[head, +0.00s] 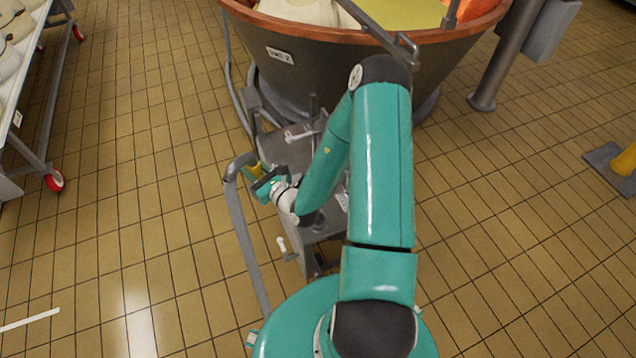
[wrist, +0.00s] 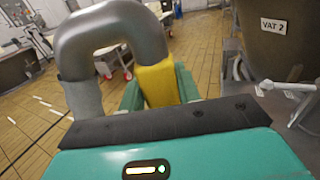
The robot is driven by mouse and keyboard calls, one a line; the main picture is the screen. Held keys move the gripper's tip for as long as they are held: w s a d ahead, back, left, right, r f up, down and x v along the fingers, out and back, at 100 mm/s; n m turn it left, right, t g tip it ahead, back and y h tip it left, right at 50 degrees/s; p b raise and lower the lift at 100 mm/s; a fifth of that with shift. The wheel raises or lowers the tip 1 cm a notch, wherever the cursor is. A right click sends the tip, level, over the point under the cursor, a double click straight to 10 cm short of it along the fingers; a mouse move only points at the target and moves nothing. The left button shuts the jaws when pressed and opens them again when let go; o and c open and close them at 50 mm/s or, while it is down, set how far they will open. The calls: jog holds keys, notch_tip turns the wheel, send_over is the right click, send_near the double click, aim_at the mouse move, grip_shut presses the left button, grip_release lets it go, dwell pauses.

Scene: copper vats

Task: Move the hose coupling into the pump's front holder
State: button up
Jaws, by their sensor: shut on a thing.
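My gripper (head: 262,180) is shut on the hose coupling (head: 254,170), whose yellow part shows between the teal fingers in the wrist view (wrist: 157,84). A thick grey hose (head: 238,205) bends over from the coupling and runs down toward my body. The coupling is held in the air, left of the pump (head: 301,152). The pump is a grey metal unit in front of the vat, partly hidden by my arm. I cannot clearly make out its front holder; a small pale fitting (head: 283,245) shows on its near left side.
A large copper-rimmed vat (head: 310,75) labelled VAT 2 stands behind the pump. A wheeled rack (head: 30,110) is at the left. A grey post (head: 500,70) and a yellow post (head: 625,160) stand at the right.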

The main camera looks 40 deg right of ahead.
jog(key=s+d+f+n+g+y, duration=0.1)
jog(key=s+d+f+n+y, duration=0.15)
jog(key=s+d, duration=0.45)
jog(key=s+d+f+n+g+y, duration=0.1)
jog(key=s+d+n+y, duration=0.1)
jog(key=s+d+y, duration=0.3)
jog(key=shift+h, duration=0.55)
jog(key=shift+s+d+f, duration=0.15)
jog(key=shift+d+f, duration=0.05)
jog(key=shift+f, duration=0.6)
jog(key=shift+s+d+f, duration=0.2)
jog(key=shift+f, duration=0.6)
jog(key=shift+s+d+f, duration=0.15)
jog(key=shift+d+f, duration=0.05)
jog(key=shift+f, duration=0.6)
notch_tip(320, 180, down, 6)
jog(key=shift+f, duration=0.2)
dwell(1.2)
jog(key=shift+s, duration=0.1)
jog(key=o, duration=1.2)
jog(key=shift+c, duration=0.2)
jog(key=v, duration=1.4)
jog(key=shift+r, duration=0.15)
